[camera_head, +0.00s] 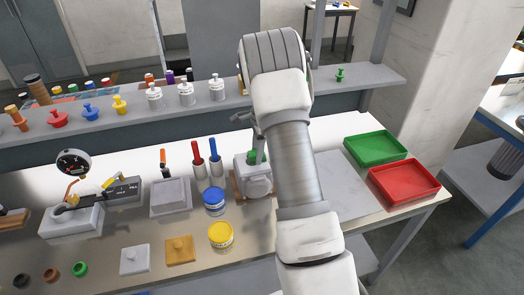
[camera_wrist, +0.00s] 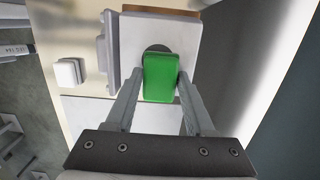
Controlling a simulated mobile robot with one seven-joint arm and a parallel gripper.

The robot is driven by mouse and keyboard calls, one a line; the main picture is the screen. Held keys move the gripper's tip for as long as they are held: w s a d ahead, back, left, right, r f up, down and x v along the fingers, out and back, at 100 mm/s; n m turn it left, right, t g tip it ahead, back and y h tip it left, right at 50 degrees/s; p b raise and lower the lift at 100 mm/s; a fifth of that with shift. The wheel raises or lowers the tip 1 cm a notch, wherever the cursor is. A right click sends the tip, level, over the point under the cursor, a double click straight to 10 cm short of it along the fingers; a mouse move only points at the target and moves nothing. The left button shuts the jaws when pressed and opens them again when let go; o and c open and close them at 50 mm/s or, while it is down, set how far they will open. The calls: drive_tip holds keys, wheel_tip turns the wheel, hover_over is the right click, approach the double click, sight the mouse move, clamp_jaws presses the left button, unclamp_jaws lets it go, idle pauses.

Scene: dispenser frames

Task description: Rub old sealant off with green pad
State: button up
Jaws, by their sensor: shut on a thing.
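The green pad (camera_wrist: 161,68) is held between the two fingers of my gripper (camera_wrist: 163,90) in the wrist view. It is in front of a pale block (camera_wrist: 186,38) with a dark round opening, and it covers part of that opening. I cannot tell whether pad and block touch. In the head view the block (camera_head: 258,188) stands on the bench, and a bit of the green pad (camera_head: 253,156) shows at its top. My arm hides most of the gripper there. No old sealant can be made out.
A green tray (camera_head: 376,148) and a red tray (camera_head: 405,180) lie at the bench's right. A shelf (camera_head: 366,78) with small coloured parts runs behind.

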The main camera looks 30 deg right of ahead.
sight(239, 163)
drive_tip(key=shift+w+a, duration=0.2)
drive_tip(key=shift+a, duration=0.7)
drive_tip(key=shift+w+a, duration=0.15)
drive_tip(key=shift+a, duration=0.8)
drive_tip(key=shift+w+a, duration=0.2)
drive_tip(key=shift+a, duration=0.7)
drive_tip(key=shift+r+p, duration=2.15)
drive_tip(key=shift+r, duration=0.85)
drive_tip(key=shift+r, duration=0.1)
wheel_tip(239, 163, up, 3)
drive_tip(key=shift+f+p, duration=0.1)
drive_tip(key=shift+p, duration=0.95)
